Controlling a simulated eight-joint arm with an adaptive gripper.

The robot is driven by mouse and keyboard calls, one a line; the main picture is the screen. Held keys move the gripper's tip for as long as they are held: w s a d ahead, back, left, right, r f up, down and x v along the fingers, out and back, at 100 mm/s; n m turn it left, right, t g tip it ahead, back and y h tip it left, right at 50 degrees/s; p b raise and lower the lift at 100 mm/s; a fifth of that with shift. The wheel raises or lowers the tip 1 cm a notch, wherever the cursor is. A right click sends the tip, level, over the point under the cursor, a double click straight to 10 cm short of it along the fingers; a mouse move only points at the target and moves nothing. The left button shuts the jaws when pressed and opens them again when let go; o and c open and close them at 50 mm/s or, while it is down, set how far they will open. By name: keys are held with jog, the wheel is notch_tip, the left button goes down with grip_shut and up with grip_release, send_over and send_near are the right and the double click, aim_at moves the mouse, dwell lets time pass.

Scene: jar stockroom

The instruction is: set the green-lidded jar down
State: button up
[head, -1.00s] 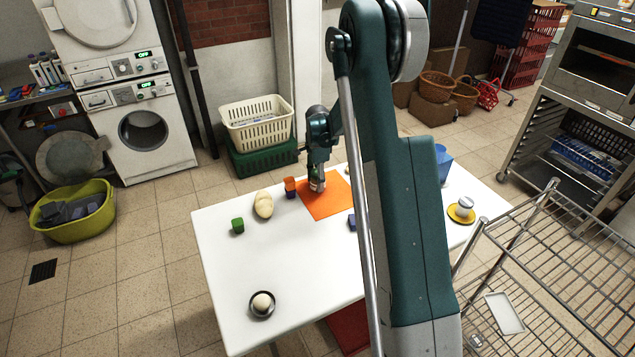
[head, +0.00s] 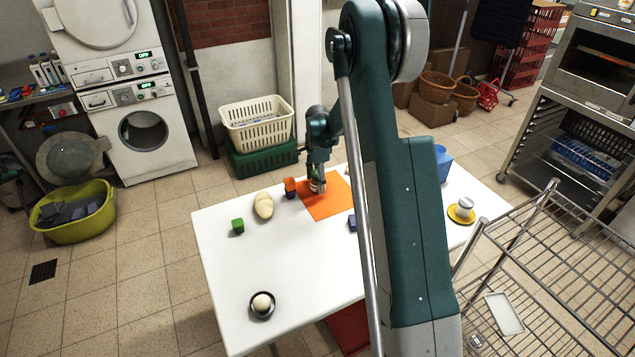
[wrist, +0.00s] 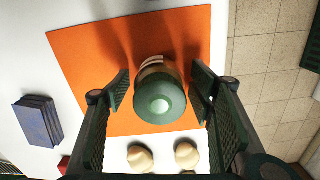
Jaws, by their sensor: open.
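The green-lidded jar (wrist: 160,97) stands on the orange mat (wrist: 80,60), seen from above in the wrist view, with its lid toward the camera. My gripper (wrist: 162,92) is open, with one finger on each side of the jar and a visible gap on both sides. In the head view my gripper (head: 317,184) is low over the orange mat (head: 326,207), and the jar (head: 314,187) is mostly hidden by the fingers.
A dark blue block (wrist: 38,119) lies left of the mat in the wrist view. Two pale round things (wrist: 140,157) (wrist: 187,154) are near its lower edge. In the head view an orange-and-purple cup (head: 290,188) stands left of my gripper.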

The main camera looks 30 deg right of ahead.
notch_tip(320, 180, up, 12)
jog(key=shift+p, duration=0.9)
jog(key=shift+s+a+r, duration=0.15)
jog(key=shift+a+r, duration=0.05)
jog(key=shift+r, duration=0.15)
jog(key=s+a+r+n+t, duration=0.2)
jog(key=s+a+r+n, duration=0.3)
jog(key=s+a+r, duration=0.35)
jog(key=s+a+r+n+t, duration=0.1)
jog(key=s+a+r+n, duration=0.35)
jog(key=s+r, duration=0.65)
jog(key=s+a+n+t, duration=0.2)
jog(key=s+a+n, duration=0.3)
jog(key=s, duration=0.7)
jog(key=s+a+n+t, duration=0.2)
jog(key=s+a+n, duration=0.3)
jog(key=s, duration=0.7)
jog(key=shift+s+a, duration=0.2)
